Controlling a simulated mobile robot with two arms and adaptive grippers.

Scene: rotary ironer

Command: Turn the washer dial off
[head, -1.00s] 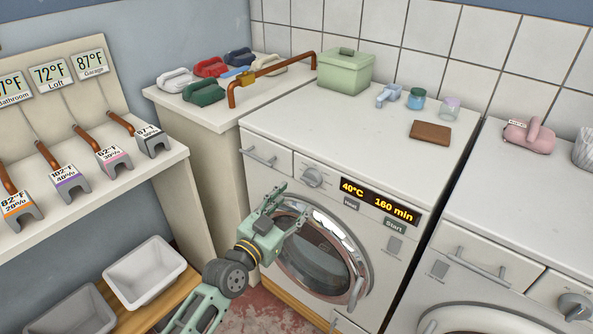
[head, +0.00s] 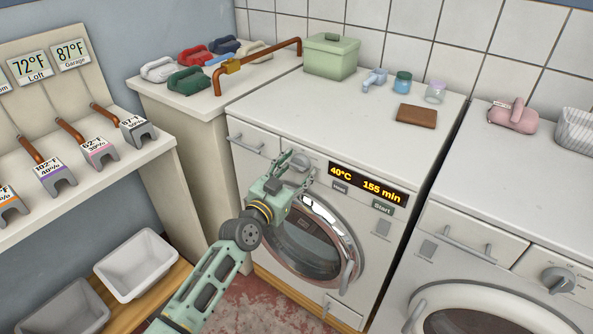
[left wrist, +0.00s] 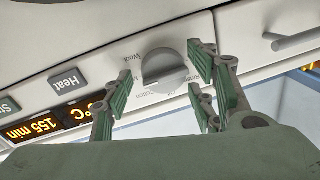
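In the left wrist view the green finger pads of the gripper (left wrist: 162,84) stand on either side of the dial, with gaps visible. My right gripper is not in view.
The display (head: 366,184) reads 40°C and 155 min, with Heat and Start buttons (head: 383,208) below it. A drawer handle (head: 246,146) is left of the dial. The round door (head: 318,240) is below. A second machine (head: 490,240) stands at the right.

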